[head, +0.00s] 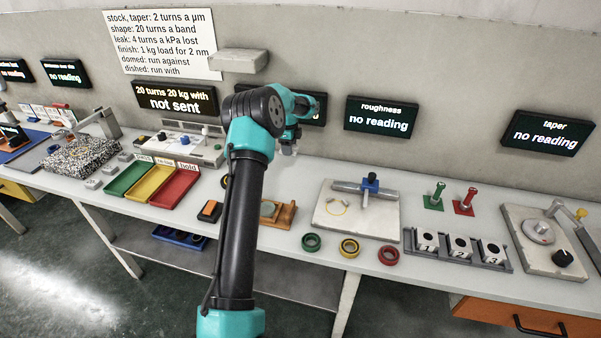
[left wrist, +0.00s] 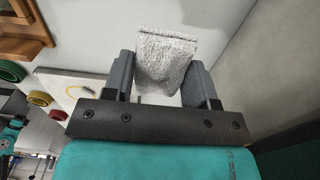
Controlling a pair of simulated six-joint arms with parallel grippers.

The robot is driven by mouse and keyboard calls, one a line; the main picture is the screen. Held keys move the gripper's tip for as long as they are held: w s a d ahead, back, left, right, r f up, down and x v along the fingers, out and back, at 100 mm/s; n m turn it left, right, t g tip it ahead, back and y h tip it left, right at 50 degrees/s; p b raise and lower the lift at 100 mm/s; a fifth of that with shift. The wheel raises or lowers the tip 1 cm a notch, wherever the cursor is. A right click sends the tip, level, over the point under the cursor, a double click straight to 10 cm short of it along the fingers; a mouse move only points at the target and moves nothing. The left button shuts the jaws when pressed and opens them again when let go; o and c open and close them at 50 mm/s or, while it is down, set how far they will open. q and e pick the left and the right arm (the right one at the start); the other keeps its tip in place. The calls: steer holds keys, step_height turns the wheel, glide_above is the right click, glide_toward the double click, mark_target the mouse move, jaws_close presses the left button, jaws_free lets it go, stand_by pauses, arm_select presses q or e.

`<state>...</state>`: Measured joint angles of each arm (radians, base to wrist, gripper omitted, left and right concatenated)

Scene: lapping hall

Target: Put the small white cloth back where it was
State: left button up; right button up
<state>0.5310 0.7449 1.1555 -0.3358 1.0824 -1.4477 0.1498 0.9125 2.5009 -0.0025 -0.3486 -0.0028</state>
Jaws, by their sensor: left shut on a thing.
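The small white cloth (left wrist: 166,62) shows in the left wrist view as a folded, fuzzy pad. My left gripper (left wrist: 161,78) is shut on it, with one dark finger on each side, and the cloth stands out beyond the fingertips. In the head view my left arm reaches up over the middle of the bench, and the left gripper (head: 289,148) is mostly hidden behind the wrist. I cannot make out the cloth there. My right gripper is in neither view.
A pale wall shelf (head: 238,61) juts out left of my wrist. Dark display panels (head: 381,117) hang along the wall. A wooden stand (head: 287,214), coloured rings (head: 349,247), a plate with a blue clamp (head: 330,219) and coloured trays (head: 174,188) crowd the bench around the arm.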

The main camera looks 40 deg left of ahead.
arm_select(q)
glide_above(290, 172)
steer(key=shift+a+f, duration=0.1)
steer(key=shift+f, duration=3.05)
steer(key=shift+f, duration=1.9)
steer(key=shift+f, duration=0.15)
steer(key=o, duration=0.9)
step_height(290, 172, up, 12)
steer(key=shift+r, duration=0.2)
